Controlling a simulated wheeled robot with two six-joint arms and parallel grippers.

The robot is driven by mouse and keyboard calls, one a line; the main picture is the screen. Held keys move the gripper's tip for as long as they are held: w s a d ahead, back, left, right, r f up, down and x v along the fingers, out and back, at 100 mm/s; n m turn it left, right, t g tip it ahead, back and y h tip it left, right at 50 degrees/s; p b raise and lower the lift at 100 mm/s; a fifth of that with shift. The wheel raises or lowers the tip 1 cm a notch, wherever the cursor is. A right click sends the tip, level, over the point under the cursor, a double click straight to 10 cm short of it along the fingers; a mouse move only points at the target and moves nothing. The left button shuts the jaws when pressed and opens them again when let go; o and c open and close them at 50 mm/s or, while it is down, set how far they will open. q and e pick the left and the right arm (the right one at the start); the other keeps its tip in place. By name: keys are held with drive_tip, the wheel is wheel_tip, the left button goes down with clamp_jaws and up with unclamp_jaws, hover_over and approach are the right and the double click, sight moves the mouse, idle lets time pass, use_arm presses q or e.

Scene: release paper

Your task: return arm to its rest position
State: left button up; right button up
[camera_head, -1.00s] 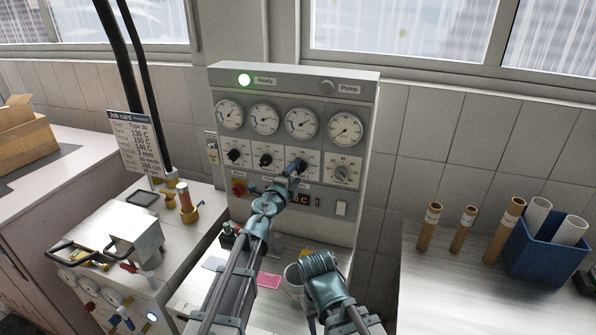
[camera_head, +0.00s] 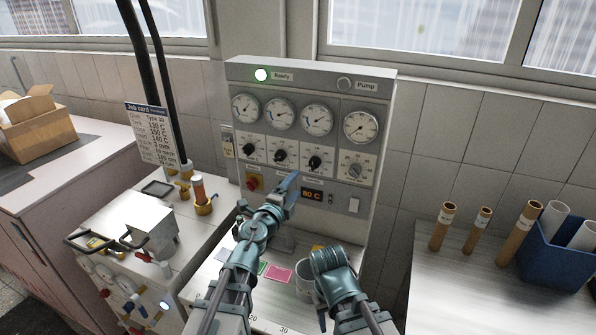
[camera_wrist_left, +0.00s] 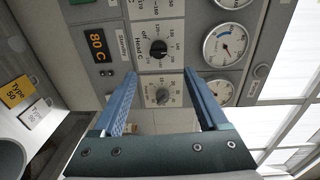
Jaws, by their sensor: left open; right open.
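My left gripper (camera_head: 288,188) is open and empty in front of the grey control panel (camera_head: 384,92), below the row of black knobs. In the left wrist view its two blue fingers (camera_wrist_left: 160,82) stand apart, with the panel beyond them. A black knob (camera_wrist_left: 158,49) and a grey dial (camera_wrist_left: 162,96) show there, clear of the fingers. In the head view the third black knob (camera_head: 315,163) is in full sight. My right gripper (camera_head: 322,318) hangs low at the bottom centre, by a pale cup (camera_head: 305,284); its fingers are mostly hidden.
Cardboard tubes (camera_head: 478,230) and a blue bin (camera_head: 552,262) stand right.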

use_arm(q)
drive_tip(key=a+f+n+y+b, duration=0.2)
drive_tip(key=a+f+n+y, duration=0.2)
drive_tip(key=a+n+y, duration=0.6)
drive_tip(key=s+f+n+g, duration=0.7)
drive_tip(key=s+f, duration=0.2)
drive_tip(key=f, duration=0.2)
drive_tip(key=s+d+f+g+h, duration=0.1)
drive_tip(key=s+d+f+g, duration=0.2)
drive_tip(key=s, duration=0.3)
drive_tip(key=s+d+f+g+h+b, duration=0.1)
drive_tip(key=s+d+f+g, duration=0.2)
drive_tip(key=s, duration=0.3)
drive_tip(key=s+d+f+n+g+b, duration=0.1)
drive_tip(key=s+d+f+g, duration=0.2)
drive_tip(key=s+f, duration=0.1)
drive_tip(key=shift+s+d+g+h, duration=0.2)
drive_tip(key=shift+s+g+h, duration=0.15)
drive_tip(key=shift+s, duration=0.55)
